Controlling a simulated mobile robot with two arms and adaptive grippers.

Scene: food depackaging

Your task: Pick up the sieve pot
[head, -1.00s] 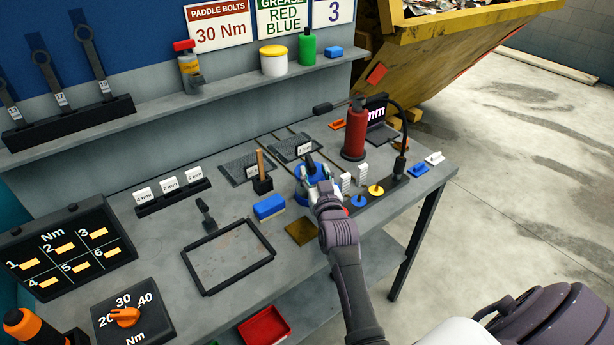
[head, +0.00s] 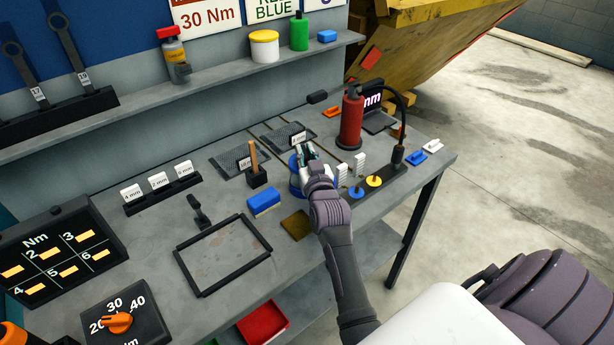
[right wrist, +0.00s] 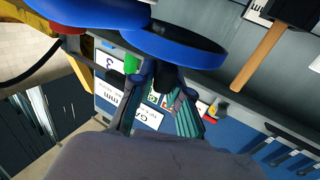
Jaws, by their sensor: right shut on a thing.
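The sieve pot (head: 295,187) is a round blue piece on the bench, partly hidden behind my right gripper (head: 305,153) in the head view. In the right wrist view its blue ring (right wrist: 190,52) spans the top, and a dark handle or knob sits between the fingers of my right gripper (right wrist: 166,85). The right gripper is shut on this dark part. I cannot tell whether the pot touches the bench. My left gripper is not in view.
A red cylinder (head: 351,120) stands behind on the right. White ribbed pieces (head: 342,174) are close on the right. A black frame (head: 205,287) lies nearer.

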